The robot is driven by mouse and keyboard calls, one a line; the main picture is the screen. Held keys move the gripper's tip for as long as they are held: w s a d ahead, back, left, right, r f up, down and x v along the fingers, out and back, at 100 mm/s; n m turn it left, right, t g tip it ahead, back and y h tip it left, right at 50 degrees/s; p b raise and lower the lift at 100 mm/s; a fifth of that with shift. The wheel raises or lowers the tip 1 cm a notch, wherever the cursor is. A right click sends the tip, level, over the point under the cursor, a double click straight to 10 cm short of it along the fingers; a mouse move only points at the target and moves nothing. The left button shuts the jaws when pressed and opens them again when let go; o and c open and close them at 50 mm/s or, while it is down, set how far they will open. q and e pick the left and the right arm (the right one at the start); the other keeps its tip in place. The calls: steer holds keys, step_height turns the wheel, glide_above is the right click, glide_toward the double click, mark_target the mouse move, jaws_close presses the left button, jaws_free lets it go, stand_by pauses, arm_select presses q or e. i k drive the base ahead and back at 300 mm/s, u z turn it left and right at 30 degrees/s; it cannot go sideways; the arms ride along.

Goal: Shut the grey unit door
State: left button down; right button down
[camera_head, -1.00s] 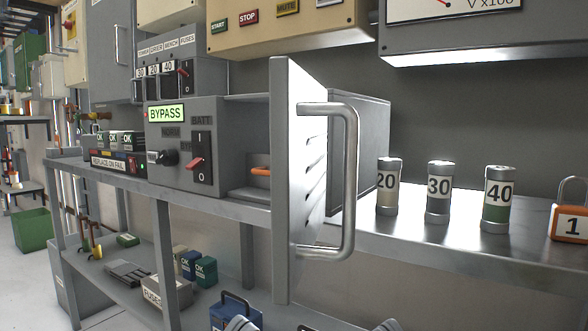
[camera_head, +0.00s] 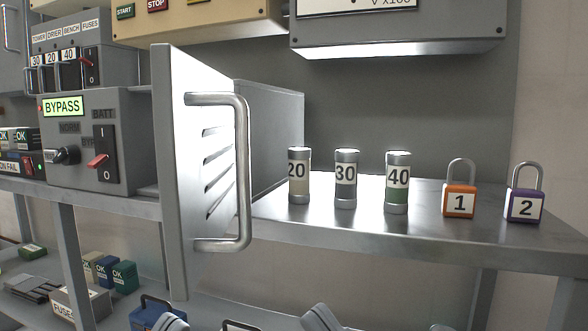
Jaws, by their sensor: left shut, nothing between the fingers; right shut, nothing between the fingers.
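The grey unit door (camera_head: 178,180) stands wide open, swung out from the grey unit (camera_head: 275,135) on the bench. I see its free edge and its outer, louvred face, which looks right. A long metal bar handle (camera_head: 243,170) sticks out from that face near the free edge. The door hides most of the unit's front.
Fuses marked 20 (camera_head: 299,178), 30 (camera_head: 345,180) and 40 (camera_head: 397,183) stand right of the door, beside an orange padlock (camera_head: 459,203) and a purple padlock (camera_head: 525,207). The BYPASS box (camera_head: 85,145) stands left.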

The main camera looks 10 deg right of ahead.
mark_target(194, 104)
steer(key=z, duration=1.15)
steer(key=k, duration=1.1)
steer(key=u, duration=1.25)
steer(key=i, duration=0.5)
steer(key=u, duration=0.05)
